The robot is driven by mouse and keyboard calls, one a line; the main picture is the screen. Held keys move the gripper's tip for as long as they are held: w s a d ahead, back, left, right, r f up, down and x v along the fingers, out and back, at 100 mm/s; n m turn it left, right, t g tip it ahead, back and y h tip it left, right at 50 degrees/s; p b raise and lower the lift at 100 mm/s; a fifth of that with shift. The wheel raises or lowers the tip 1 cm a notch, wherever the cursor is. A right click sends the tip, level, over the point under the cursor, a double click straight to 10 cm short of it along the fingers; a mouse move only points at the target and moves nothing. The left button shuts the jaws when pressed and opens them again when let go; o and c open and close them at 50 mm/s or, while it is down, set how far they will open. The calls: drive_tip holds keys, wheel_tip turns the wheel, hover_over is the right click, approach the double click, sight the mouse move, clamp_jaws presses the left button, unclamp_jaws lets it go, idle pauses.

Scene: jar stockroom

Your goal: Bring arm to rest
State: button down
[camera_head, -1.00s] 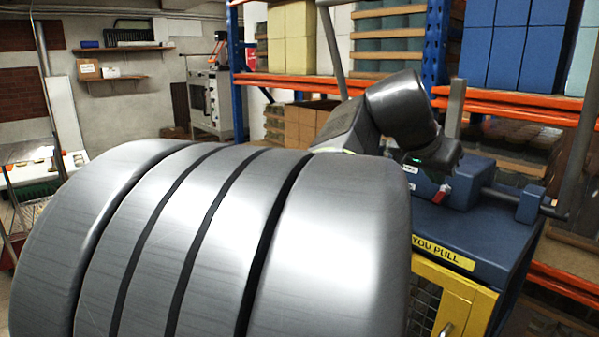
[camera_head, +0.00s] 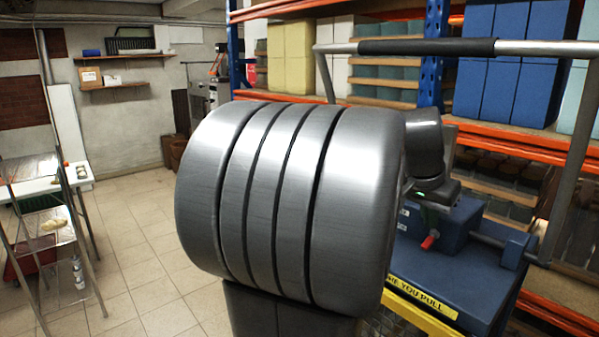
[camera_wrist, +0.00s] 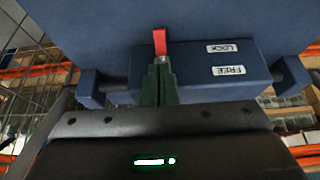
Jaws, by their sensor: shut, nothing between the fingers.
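My gripper (camera_wrist: 160,80) shows in the wrist view as two dark green fingers, shut together with nothing between them. Their tips are close to a red lever (camera_wrist: 160,42) on a blue box (camera_wrist: 200,68) with LOCK and FREE labels; I cannot tell whether they touch it. In the head view the red lever (camera_head: 430,241) shows on the blue box (camera_head: 450,222), below the end of my arm. My fingers are hard to make out there. My large grey arm link fills the middle of the view and hides part of the cart.
The blue cart (camera_head: 480,285) has a yellow YOU PULL label and a tall handle bar (camera_head: 520,47). Orange and blue racking (camera_head: 500,140) with boxes stands behind it. A wire stand (camera_head: 60,235) is at left. Tiled floor (camera_head: 145,270) is clear between.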

drive_tip(key=p, duration=0.2)
drive_tip(key=shift+w+d+r+y+p, duration=0.15)
drive_tip(key=shift+r+y+p, duration=0.15)
drive_tip(key=shift+r+y, duration=0.1)
drive_tip(key=b+v, duration=0.1)
drive_tip(key=v, duration=0.5)
drive_tip(key=shift+g, duration=0.3)
